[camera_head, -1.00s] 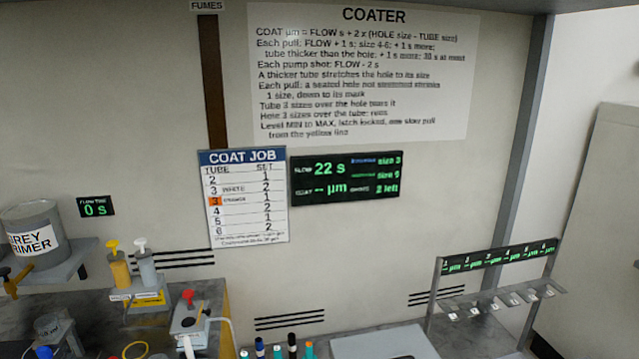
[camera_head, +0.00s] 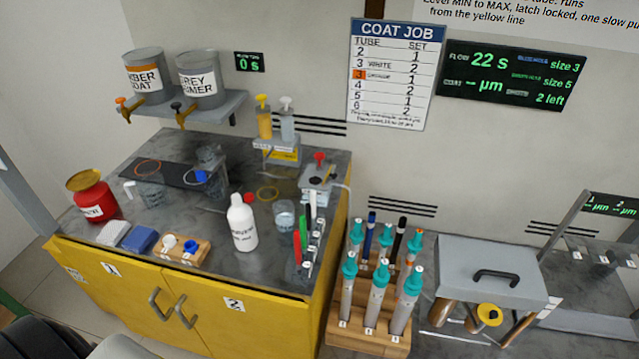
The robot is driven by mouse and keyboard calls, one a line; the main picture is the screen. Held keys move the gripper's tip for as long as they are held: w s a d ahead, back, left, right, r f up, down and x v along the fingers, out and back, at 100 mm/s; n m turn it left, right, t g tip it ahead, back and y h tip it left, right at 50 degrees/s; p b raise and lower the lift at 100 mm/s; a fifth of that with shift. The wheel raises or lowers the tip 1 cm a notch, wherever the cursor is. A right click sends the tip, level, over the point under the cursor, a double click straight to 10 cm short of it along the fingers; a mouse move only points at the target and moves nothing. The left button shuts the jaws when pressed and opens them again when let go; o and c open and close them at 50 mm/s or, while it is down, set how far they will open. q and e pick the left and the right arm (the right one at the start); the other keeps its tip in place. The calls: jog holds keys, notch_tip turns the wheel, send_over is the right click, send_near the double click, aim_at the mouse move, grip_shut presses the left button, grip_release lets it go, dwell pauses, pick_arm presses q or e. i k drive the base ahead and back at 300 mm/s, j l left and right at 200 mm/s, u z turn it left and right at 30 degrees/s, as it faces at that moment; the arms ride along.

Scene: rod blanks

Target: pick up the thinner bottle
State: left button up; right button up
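A white bottle (camera_head: 242,222) with a narrow neck and a dark-lettered label stands upright on the grey top of the yellow cabinet. Its label is too blurred to read surely. It stands apart from a clear beaker (camera_head: 285,214) on its right. A red round container (camera_head: 95,196) with an orange-yellow top and a white label stands at the counter's left end. Neither of my grippers shows in the view.
A wooden block (camera_head: 187,249) with small caps and a blue sponge (camera_head: 141,239) lie left of the bottle. Upright coloured tubes (camera_head: 308,240) stand to its right. A shelf (camera_head: 205,113) holding two grey cans is behind. A rack (camera_head: 370,338) holds several teal-capped tubes.

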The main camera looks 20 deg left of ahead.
aim_at(241, 218)
jog(key=l+u, duration=0.45)
jog(key=l, duration=0.15)
jog(key=l+u, duration=0.5)
jog(key=k+l+u, duration=0.2)
jog(key=l+u, duration=0.25)
jog(key=i+z, duration=0.1)
jog(key=z, duration=0.15)
jog(key=k+j, duration=0.05)
